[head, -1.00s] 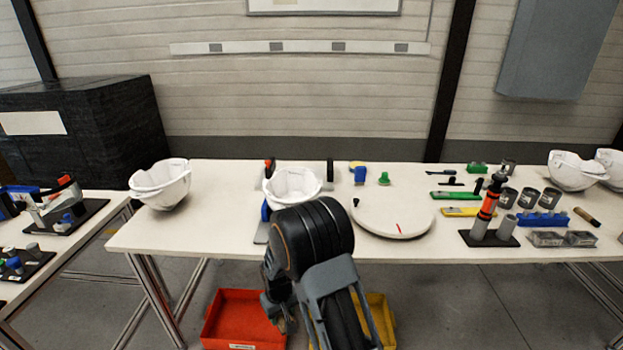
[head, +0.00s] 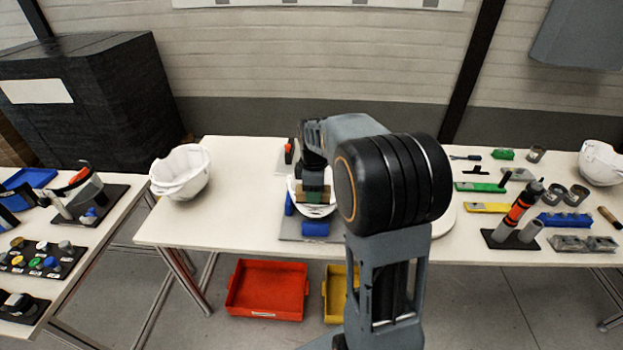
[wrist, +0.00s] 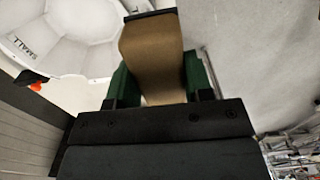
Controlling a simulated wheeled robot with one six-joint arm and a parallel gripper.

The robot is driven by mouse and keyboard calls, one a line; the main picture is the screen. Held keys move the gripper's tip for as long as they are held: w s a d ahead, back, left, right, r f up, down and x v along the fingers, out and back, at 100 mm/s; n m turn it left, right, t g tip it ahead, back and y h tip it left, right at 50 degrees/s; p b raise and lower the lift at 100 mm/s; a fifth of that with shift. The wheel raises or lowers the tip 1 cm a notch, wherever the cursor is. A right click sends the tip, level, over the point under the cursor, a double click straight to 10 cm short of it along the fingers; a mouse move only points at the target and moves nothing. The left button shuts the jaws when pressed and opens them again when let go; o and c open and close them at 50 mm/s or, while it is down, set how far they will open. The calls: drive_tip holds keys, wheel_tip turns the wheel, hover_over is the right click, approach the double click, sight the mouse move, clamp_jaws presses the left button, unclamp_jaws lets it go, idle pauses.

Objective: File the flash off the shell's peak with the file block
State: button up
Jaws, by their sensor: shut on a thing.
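The white helmet shell (head: 294,190) sits in a blue-padded fixture (head: 316,229) on the table, partly hidden behind my arm and gripper. My gripper (head: 314,192) is over the shell's near side. It is shut on a tan-brown block (wrist: 152,60), which I take as the file block, with green pieces on both sides. I cannot tell whether the block touches the shell, and the peak's flash is not clearly visible.
Another white shell (head: 181,172) stands at the table's left end. A stand with an orange-banded tool (head: 519,207), a blue block (head: 565,222) and several cups and tools fill the right side. A red bin (head: 267,289) and a yellow bin (head: 335,296) are below the table's front edge.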

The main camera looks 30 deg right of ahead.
drive_tip(key=shift+d+r, duration=0.15)
drive_tip(key=shift+d, duration=0.15)
wheel_tip(320, 180, down, 6)
drive_tip(key=b, duration=0.4)
idle(0.4)
drive_tip(key=shift+f+b, duration=0.75)
drive_tip(key=shift+f, duration=0.35)
idle(0.6)
drive_tip(key=shift+s, duration=0.15)
